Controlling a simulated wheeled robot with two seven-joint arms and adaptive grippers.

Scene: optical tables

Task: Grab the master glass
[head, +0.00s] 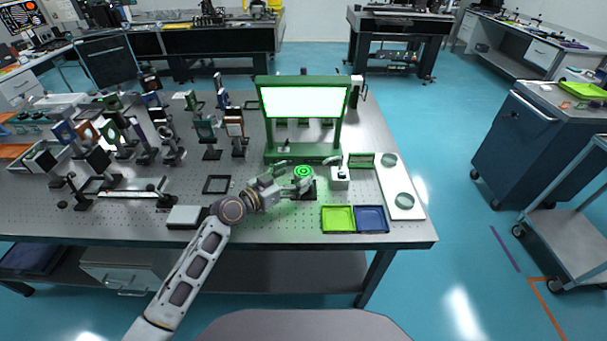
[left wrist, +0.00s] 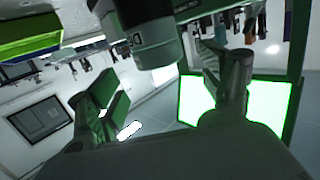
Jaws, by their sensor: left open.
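A small round disc with glowing green rings (head: 303,172), which looks like the master glass, stands above a dark base on the optical table, in front of the green-framed light panel. My left gripper (head: 292,180) is open just left of the disc, with its fingertips close to it. I cannot tell whether they touch it. In the left wrist view the two fingers of my left gripper (left wrist: 172,95) are spread wide, tinted green, with nothing held between them. The disc is not clear there. My right gripper is not in view.
The green-framed light panel (head: 304,102) stands behind. A small white device (head: 340,178) is right of the disc. Yellow-green (head: 338,229) and blue (head: 372,229) trays lie in front. A white plate (head: 415,212) carries round glasses. Optical mounts crowd the table's left side.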

